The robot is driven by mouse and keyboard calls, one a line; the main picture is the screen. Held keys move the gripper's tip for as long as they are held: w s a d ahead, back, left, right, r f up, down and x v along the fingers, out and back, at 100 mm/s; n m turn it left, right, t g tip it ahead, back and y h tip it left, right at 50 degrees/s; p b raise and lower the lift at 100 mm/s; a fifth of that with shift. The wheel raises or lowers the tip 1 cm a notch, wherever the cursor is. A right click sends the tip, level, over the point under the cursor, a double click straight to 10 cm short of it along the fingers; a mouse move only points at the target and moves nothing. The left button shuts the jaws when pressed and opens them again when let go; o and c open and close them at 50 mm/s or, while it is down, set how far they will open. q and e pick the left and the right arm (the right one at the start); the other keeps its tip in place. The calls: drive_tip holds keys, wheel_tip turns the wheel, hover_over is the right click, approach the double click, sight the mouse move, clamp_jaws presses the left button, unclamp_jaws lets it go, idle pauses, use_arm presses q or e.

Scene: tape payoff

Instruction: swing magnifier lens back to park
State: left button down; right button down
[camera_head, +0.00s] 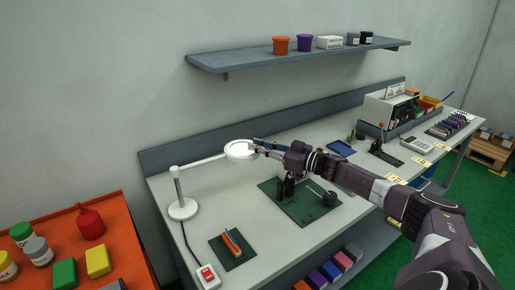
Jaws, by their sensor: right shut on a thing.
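The magnifier is a white lamp with a round base and post (178,190) on the left of the bench. A thin white arm runs right from the post to the round magnifier lens (240,151). The lens hangs above the bench, near its back edge. My right gripper (259,147) reaches in from the right and is shut at the right rim of the lens. The exact contact at the fingertips is small and partly hidden. My left gripper is not in view.
A green mat (285,212) with dark fixtures lies below my right arm. A small mat with an orange tool (232,243) and a red switch box (208,276) lie at the front left. A wall shelf (300,58) hangs above. An orange table (70,250) stands at left.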

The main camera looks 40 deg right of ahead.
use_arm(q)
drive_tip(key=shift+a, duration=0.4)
use_arm(e)
drive_tip(key=c, duration=2.3)
unclamp_jaws()
drive_tip(key=o, duration=0.3)
drive_tip(key=shift+w, duration=0.2)
drive_tip(key=shift+o, duration=0.9)
drive_tip(key=shift+w+f, duration=0.2)
drive_tip(key=shift+w, duration=0.05)
drive_tip(key=shift+s+r, duration=0.1)
drive_tip(key=shift+s, duration=0.2)
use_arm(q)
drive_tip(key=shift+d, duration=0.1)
use_arm(e)
drive_tip(key=v, duration=1.1)
drive_tip(key=shift+s+d, duration=0.15)
drive_tip(key=shift+d, duration=0.05)
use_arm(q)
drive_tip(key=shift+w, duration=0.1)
